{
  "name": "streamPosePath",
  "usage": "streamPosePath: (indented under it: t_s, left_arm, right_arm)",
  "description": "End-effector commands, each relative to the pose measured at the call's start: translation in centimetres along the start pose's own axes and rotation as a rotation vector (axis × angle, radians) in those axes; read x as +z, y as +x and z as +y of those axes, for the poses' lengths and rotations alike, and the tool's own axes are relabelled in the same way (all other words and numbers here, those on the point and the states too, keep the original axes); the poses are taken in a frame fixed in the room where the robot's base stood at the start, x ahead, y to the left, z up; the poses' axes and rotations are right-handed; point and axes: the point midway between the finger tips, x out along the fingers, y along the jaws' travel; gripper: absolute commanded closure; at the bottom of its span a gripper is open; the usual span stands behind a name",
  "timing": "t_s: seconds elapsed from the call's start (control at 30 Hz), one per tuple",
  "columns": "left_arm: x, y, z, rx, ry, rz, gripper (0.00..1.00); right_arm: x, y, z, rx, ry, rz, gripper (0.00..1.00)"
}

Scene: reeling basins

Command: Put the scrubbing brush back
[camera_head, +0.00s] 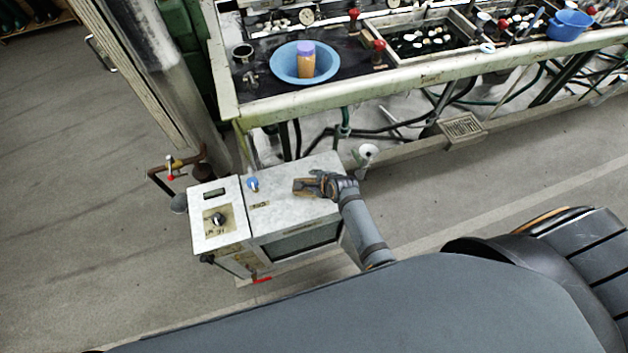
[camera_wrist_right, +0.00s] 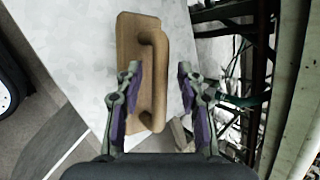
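The scrubbing brush (camera_head: 304,187) is a wooden block that lies on the top of a grey-white metal cabinet. In the right wrist view the brush (camera_wrist_right: 128,62) shows its long raised handle. My right gripper (camera_head: 322,182) is over the cabinet top at the brush's right end. In the right wrist view its purple-padded fingers are apart, with the handle between them. The left finger overlaps the block and the right finger stands clear of the handle. Contact with the handle cannot be made out. My left gripper is in neither view.
The cabinet (camera_head: 280,222) has a dial panel (camera_head: 217,222) at left and a blue knob (camera_head: 253,184) on top. Behind it, a bench (camera_head: 300,103) carries a blue basin (camera_head: 283,66) with an orange, purple-capped container (camera_head: 306,62). Pipes run beneath; floor at left is clear.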

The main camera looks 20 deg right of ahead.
Motion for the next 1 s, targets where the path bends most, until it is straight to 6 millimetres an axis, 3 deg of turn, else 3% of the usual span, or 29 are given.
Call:
streamPosePath:
  t_s: [0.27, 0.7, 1.0]
  left_arm:
    - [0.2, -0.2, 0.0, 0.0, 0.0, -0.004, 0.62]
    - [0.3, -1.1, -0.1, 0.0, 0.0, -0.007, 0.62]
    - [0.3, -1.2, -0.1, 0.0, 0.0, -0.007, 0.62]
  right_arm:
    - [0.0, -0.8, 0.0, -0.001, 0.0, 0.0, 0.62]
    - [0.0, -10.3, 0.0, -0.001, 0.0, -0.001, 0.62]
    - [0.0, -12.1, -0.1, -0.001, 0.0, -0.001, 0.62]
